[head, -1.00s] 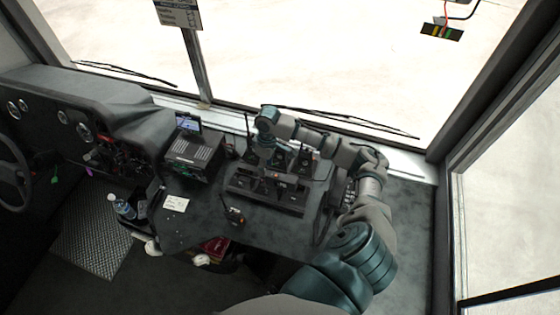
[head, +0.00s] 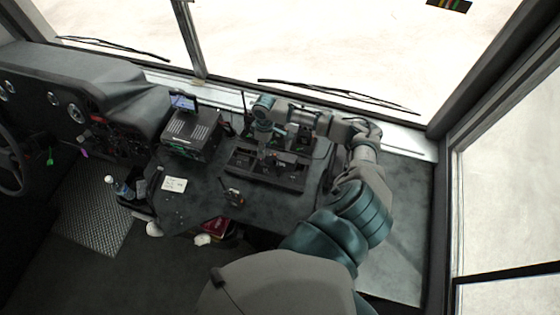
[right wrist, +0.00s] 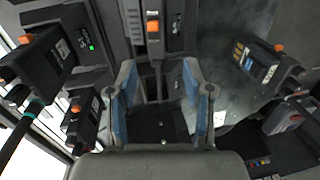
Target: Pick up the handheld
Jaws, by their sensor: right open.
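Several black handhelds with orange knobs show in the right wrist view: one ahead at the top (right wrist: 152,22), one at the left (right wrist: 38,62) and one at the right (right wrist: 262,65). Which one the task means I cannot tell. In the head view a small dark handheld (head: 233,197) with an orange spot is on the counter, in front of the black charger bank (head: 245,172). My right gripper (head: 267,152) points down over the bank. In the right wrist view its blue-padded fingers (right wrist: 160,85) are apart with no handheld held between them. My left gripper is out of view.
A grey radio unit (head: 188,133) with a small screen stands left of the bank. A white note (head: 174,184) lies on the counter (head: 195,205). A bottle (head: 123,190) sits at the counter's left edge. The windshield is behind.

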